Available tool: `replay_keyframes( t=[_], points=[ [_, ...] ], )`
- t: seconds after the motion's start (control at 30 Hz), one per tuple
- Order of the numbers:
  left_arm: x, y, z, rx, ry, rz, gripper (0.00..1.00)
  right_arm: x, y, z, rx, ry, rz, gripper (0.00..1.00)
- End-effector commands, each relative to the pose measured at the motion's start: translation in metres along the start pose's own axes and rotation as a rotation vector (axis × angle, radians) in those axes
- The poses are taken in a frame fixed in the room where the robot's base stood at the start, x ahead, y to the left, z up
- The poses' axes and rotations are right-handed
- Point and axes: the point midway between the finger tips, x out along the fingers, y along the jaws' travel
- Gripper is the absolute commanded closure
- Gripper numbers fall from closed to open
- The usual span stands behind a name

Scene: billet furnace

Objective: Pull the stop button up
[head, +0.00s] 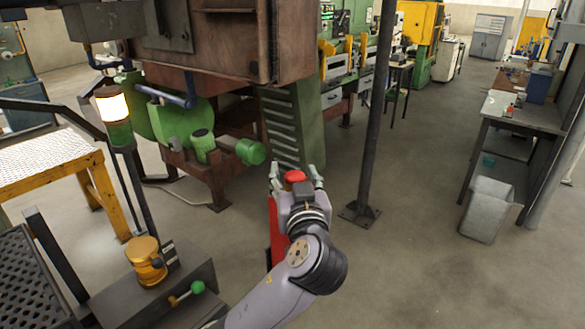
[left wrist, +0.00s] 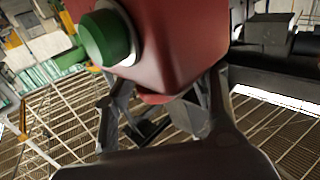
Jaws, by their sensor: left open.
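The red stop button (head: 294,176) shows in the head view between the two fingers of my left gripper (head: 296,173). Below it, a red box or post (head: 276,232) is partly hidden by my left arm. In the left wrist view, the red box (left wrist: 185,35) fills the top middle, with a round green button (left wrist: 104,38) on one face. The red button (left wrist: 154,97) shows only in part at the box's edge, between the fingers of my left gripper (left wrist: 160,108). The fingers are open on either side of it; contact cannot be told. My right gripper is not in view.
A dark post (head: 370,110) stands just right of my gripper. Green machinery (head: 190,125) lies behind to the left. A control box with a green-knobbed lever (head: 197,287) and a lit lamp column (head: 113,105) are at left.

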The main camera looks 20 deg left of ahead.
Motion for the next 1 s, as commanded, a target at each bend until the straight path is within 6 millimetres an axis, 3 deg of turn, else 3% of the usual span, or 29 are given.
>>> replay_keyframes(
  t=[0.27,1.0],
  points=[
    [-0.0002,0.0000,0.0002,0.001,0.000,0.000,0.50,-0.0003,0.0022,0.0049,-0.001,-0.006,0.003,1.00],
    [-0.0001,0.0000,-0.0001,0.001,0.001,0.000,0.99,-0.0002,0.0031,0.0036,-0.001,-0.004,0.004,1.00]
  ],
)
